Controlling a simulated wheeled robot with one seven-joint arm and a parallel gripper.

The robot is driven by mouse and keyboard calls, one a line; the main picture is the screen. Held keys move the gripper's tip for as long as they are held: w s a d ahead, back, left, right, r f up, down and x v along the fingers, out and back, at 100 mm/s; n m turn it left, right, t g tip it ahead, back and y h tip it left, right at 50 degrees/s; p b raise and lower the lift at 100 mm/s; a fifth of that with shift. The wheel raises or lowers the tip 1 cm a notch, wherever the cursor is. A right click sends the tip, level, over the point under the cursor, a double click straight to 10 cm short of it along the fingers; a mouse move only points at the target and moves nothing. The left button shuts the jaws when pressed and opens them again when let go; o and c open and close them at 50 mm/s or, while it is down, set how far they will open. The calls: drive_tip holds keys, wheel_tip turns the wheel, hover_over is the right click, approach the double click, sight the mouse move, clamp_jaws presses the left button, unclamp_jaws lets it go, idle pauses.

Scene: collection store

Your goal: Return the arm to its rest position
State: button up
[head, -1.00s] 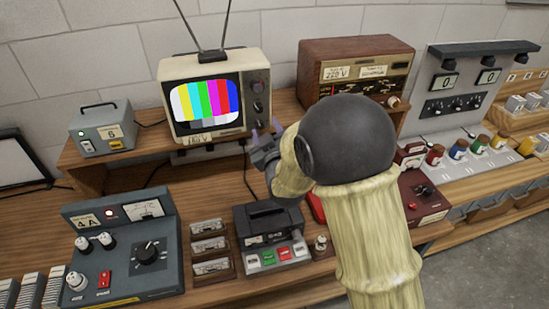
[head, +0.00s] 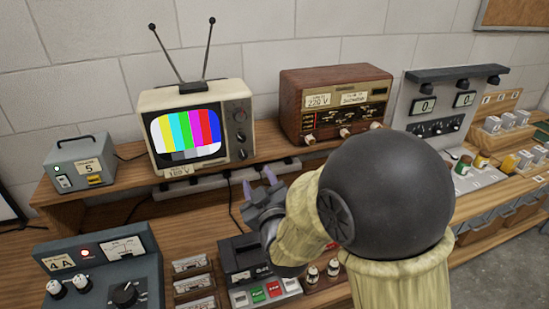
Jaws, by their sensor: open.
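My gripper (head: 259,183) is at the middle of the picture, its two purple fingertips pointing up and apart. It is open, with nothing seen between the fingers. It shows in front of the shelf edge, below and right of the television (head: 190,130) with colour bars. My arm (head: 385,205), with a dark round joint and pale ribbed sleeves, comes from the lower right. It is bent and hides part of the bench and the things there.
A wooden radio (head: 335,104) and a grey box (head: 80,163) share the shelf with the television. A grey console (head: 100,275), small meters (head: 192,280) and a black recorder (head: 243,259) stand on the bench. A counter panel (head: 440,112) and coloured jars stand right.

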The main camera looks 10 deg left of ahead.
drive_tip(key=shift+w+d, duration=0.1)
drive_tip(key=d+f+m+g+h, duration=0.3)
drive_tip(key=d+f, duration=0.1)
drive_tip(key=d, duration=0.4)
drive_tip(key=d+f+m+g+h, duration=0.3)
drive_tip(key=d+f, duration=0.1)
drive_tip(key=d, duration=0.4)
drive_tip(key=s+d+f+m+g+h, duration=0.2)
drive_tip(key=s+d+f+m+g, duration=0.2)
drive_tip(key=s+d, duration=1)
drive_tip(key=m+g, duration=0.1)
drive_tip(key=g, duration=0.2)
drive_tip(key=shift+d+f+m+h, duration=0.2)
drive_tip(key=shift+d+m+h, duration=0.1)
drive_tip(key=shift+h, duration=0.1)
